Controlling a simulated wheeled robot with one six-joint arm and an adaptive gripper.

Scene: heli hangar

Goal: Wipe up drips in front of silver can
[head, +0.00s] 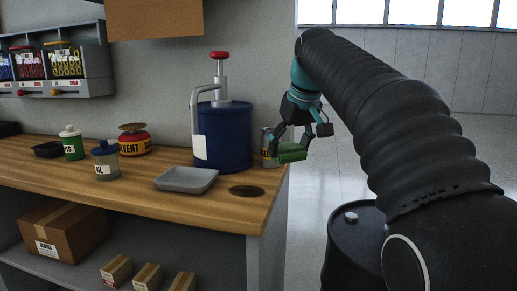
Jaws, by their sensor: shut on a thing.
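My gripper (291,150) is at the right end of the workbench, shut on a green block-like thing (293,153), held up near the bench's right edge. A silver can (266,146) with a yellowish label stands on the bench just left of my gripper, which partly hides it. A dark, round, flat patch (247,190) lies on the wood near the front right corner, in front of the blue drum and the can. I cannot tell whether the green thing touches the can.
A blue drum (224,138) with a red-topped pump stands left of the can. A grey tray (186,180) lies left of the patch. A black barrel (352,245) stands on the floor.

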